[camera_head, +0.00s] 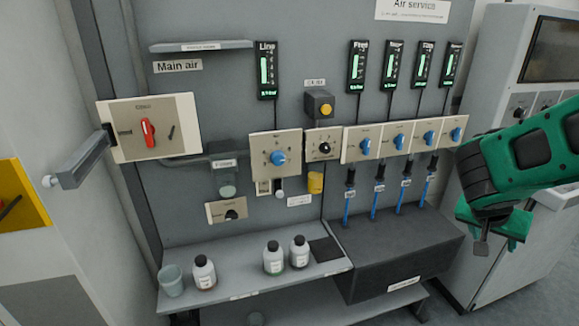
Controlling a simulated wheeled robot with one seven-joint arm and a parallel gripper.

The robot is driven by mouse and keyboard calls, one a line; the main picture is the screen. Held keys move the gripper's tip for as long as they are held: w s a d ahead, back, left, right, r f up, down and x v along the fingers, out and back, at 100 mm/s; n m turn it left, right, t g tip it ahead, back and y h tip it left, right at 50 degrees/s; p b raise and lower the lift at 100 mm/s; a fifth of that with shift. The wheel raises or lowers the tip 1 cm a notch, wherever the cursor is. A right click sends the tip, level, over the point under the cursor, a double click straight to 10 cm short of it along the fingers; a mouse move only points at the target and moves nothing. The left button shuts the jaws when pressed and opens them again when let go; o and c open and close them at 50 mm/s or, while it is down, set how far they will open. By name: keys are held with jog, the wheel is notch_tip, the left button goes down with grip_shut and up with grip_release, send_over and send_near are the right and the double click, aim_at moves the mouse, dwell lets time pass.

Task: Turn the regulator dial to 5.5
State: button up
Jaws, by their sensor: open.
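A blue dial (278,157), which appears to be the regulator dial, sits in the middle of a beige plate with scale marks around it. The marks are too small to read, so I cannot tell its setting. The gauge marked Line (267,70) hangs above it with a green bar; its digits are unreadable. My green gripper (500,241) is at the right, in front of a grey cabinet, pointing down. It is open and empty, well to the right of the dial and lower, touching nothing I can see.
A black knob (324,148) and a row of blue knobs (396,141) are right of the dial. A red switch (148,130) is at left. Bottles (273,258) and a cup (172,281) stand on the shelf (238,284). A dark box (395,252) juts out below the blue tubes.

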jog(key=w+a+r+n+t+h, duration=0.15)
jog(key=w+a+t, duration=0.25)
jog(key=w, duration=0.5)
jog(key=n+t+y, duration=1)
jog(key=n+y, duration=0.1)
jog(key=y, duration=0.3)
send_near(280, 161)
jog(key=shift+x, duration=4.25)
jog(key=c, duration=1)
